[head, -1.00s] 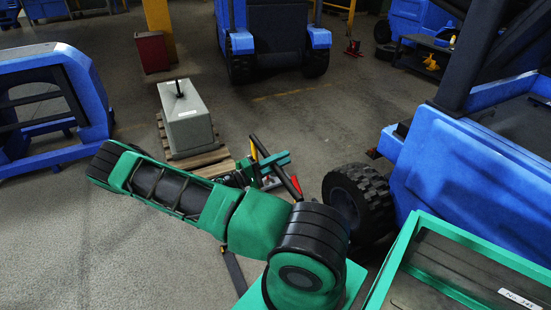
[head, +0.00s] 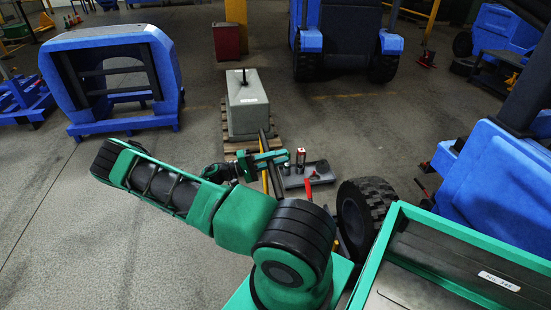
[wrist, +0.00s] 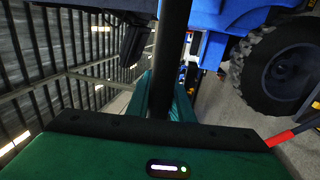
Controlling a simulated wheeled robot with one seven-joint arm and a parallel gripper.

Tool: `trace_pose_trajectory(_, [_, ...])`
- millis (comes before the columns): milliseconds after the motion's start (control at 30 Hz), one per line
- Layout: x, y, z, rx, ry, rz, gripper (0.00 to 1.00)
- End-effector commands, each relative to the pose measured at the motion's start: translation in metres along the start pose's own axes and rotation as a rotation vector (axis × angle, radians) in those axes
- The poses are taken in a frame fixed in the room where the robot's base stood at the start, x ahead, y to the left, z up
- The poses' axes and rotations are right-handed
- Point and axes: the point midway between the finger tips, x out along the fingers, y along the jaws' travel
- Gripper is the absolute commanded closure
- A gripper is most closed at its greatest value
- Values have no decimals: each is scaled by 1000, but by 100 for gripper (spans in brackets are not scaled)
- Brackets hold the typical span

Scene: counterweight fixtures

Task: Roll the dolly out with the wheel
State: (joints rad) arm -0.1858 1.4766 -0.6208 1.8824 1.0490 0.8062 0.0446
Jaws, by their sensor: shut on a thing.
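The wheel (head: 366,213), a large black tyre, stands upright at lower centre-right in the head view, apart from the blue machine on the right. It also shows at upper right in the wrist view (wrist: 285,68). The dolly is mostly hidden behind my arm and the wheel. Its dark handle bar (head: 273,180) rises left of the wheel, with a red lever (head: 308,190) beside it. My gripper (head: 262,161) is shut on this bar, which runs between my green fingers in the wrist view (wrist: 170,60).
A blue machine (head: 480,165) stands at right. A black tray (head: 305,176) with a red can lies on the floor behind the wheel. A grey block (head: 248,105) sits on a wooden pallet (head: 232,146) ahead. A blue frame (head: 110,80) stands at left.

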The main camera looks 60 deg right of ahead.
Motion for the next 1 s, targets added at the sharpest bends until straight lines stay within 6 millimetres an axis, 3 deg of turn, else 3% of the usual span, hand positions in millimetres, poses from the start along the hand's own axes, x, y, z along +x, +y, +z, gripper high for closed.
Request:
trace_pose_trajectory(467, [0,0,-2,-1,-4,-2,100])
trace_pose_trajectory(500, [0,0,-2,-1,-4,-2,73])
trace_pose_trajectory(567, [0,0,-2,-1,-4,-2,61])
trace_pose_trajectory(867, [-1,0,-1,-1,-6,-1,61])
trace_pose_trajectory(1000, [-11,0,-2,0,-4,-1,61])
